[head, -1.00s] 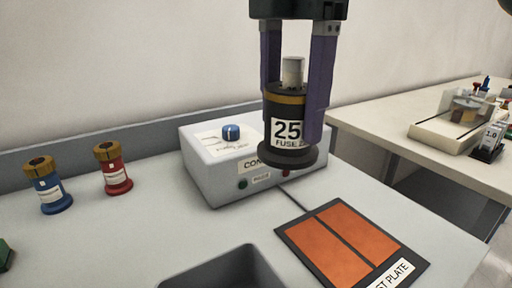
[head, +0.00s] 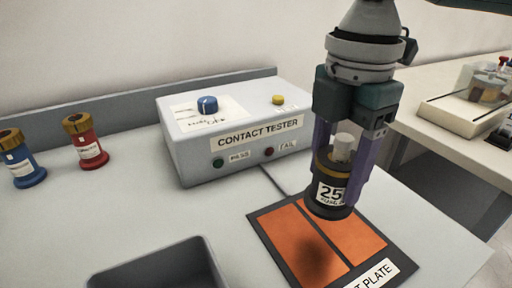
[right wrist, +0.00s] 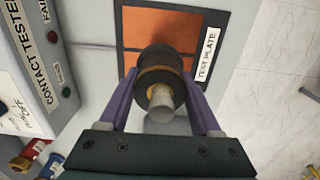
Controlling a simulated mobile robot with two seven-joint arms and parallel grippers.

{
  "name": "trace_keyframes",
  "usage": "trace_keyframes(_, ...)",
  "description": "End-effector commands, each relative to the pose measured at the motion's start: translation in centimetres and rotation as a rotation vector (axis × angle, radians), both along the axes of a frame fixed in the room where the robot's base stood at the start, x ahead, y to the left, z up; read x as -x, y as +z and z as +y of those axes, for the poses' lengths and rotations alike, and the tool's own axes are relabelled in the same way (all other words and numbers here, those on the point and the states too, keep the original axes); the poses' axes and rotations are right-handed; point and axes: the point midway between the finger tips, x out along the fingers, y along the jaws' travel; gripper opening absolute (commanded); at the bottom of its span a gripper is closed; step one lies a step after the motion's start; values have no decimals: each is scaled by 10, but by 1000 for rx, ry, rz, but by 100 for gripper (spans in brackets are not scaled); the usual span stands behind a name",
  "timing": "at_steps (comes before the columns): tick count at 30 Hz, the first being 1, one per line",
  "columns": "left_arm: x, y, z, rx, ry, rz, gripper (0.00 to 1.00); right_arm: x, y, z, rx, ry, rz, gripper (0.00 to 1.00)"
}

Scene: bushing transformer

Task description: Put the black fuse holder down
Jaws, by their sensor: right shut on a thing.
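The black fuse holder (head: 327,196) has a gold band, a grey top pin and a label reading 25. My right gripper (head: 340,180) is shut on it and holds it upright above the test plate. In the right wrist view the fuse holder (right wrist: 160,72) sits between the two purple fingers (right wrist: 160,95), with the orange plate beyond it. The test plate (head: 259,222) has orange pads in a dark frame. A dark shadow lies on its near left pad, so the holder appears to be off the surface. My left gripper is not in view.
The contact tester box (head: 240,138) stands behind and left of the plate. A red fuse holder (head: 86,141) and a blue one (head: 20,158) stand at the left. A grey bin (head: 160,270) is at the front. A second table (head: 440,125) is at the right.

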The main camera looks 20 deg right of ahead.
Motion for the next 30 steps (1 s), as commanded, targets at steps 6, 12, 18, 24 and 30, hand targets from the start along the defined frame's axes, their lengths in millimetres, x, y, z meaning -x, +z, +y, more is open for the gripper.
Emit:
trace_keyframes(6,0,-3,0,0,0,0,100,0,-26,1,-1,0,-2,0)
trace_keyframes(12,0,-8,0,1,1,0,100,0,-56,0,0,0,1,0)
trace_keyframes(18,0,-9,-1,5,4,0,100,0,-68,1,-1,1,-2,0)
trace_keyframes(24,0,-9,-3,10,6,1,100,0,-68,0,-1,1,-2,0)
trace_keyframes(30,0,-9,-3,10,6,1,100,0,-71,0,0,0,-1,76)
